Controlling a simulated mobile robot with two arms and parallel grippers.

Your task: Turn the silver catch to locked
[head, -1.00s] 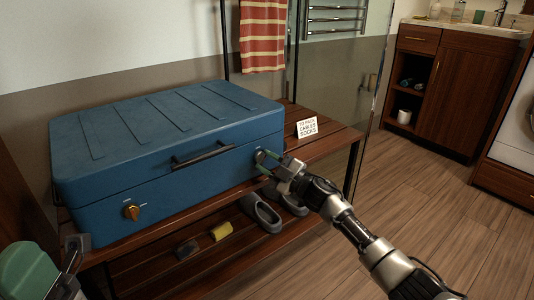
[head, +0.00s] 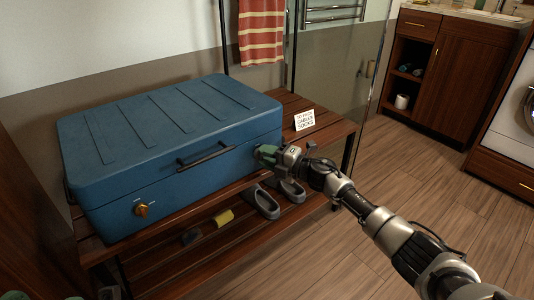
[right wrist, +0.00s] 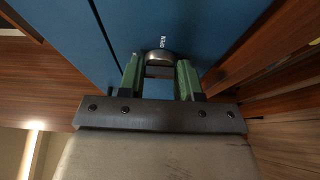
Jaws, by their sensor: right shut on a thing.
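The blue suitcase (head: 175,150) lies closed on a slatted wooden bench. My right gripper (head: 262,153) is at the right end of its front face and hides the silver catch in the head view. In the right wrist view the silver catch (right wrist: 160,56) sits between the green fingers of my right gripper (right wrist: 159,70), which are shut on it. The word OPEN is printed on the blue face beside the catch. A second, gold catch (head: 141,209) is at the left of the front face, apart from the gripper. My left gripper's fingers are not seen.
The suitcase handle (head: 204,157) is left of my right gripper. A small sign (head: 305,120) stands on the bench (head: 325,127). Grey slippers (head: 263,202) and a yellow block (head: 223,217) are on the lower shelf. A glass panel (head: 335,90) is behind the bench; open floor is right.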

